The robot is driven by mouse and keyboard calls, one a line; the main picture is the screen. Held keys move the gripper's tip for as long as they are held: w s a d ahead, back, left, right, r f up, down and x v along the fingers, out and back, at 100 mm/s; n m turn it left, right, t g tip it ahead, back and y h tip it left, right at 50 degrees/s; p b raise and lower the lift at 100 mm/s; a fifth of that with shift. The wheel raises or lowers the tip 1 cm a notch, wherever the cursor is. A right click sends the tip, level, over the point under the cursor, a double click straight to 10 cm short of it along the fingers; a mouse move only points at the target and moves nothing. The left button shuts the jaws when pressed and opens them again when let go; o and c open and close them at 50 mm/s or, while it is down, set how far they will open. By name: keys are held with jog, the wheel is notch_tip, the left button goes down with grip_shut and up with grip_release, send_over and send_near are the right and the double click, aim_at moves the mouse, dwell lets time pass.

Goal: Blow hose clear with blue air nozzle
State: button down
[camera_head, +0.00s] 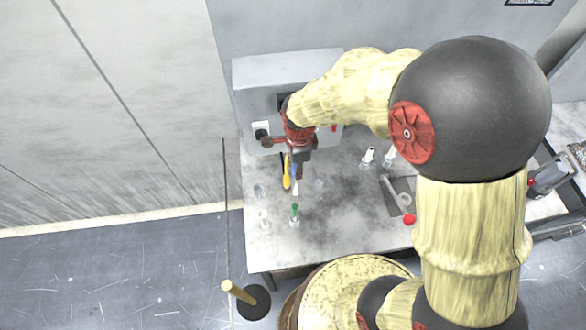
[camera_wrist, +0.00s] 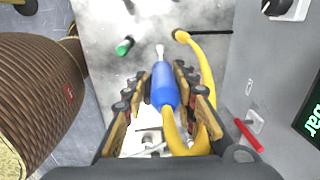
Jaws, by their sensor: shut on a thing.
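My gripper (camera_wrist: 158,80) is shut on the blue air nozzle (camera_wrist: 165,90), whose pale tip points away from the wrist, over the table. A yellow hose (camera_wrist: 207,75) loops beside the nozzle and between the fingers; its far end lies by a thin black rod. In the head view my gripper (camera_head: 298,168) is above the table's left part, in front of the grey box. The nozzle is mostly hidden there; its pale tip and a yellow piece of hose (camera_head: 287,178) show below the gripper. A small green-topped piece (camera_head: 295,210) stands apart from the nozzle, nearer the table's front.
The grey wall box (camera_head: 262,80) carries knobs, a red lever (camera_wrist: 248,135) and a green display (camera_wrist: 312,122). A black-based post (camera_head: 252,302) stands on the floor at front left.

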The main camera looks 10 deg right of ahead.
jog(key=shift+w+d, duration=3.2)
jog(key=shift+d, duration=2.05)
jog(key=shift+f+b, duration=5.25)
jog(key=shift+f, duration=3.4)
jog(key=c, duration=1.3)
grip_release()
jog(key=shift+c, duration=0.2)
notch_tip(320, 180, up, 12)
jog(key=shift+s, duration=0.45)
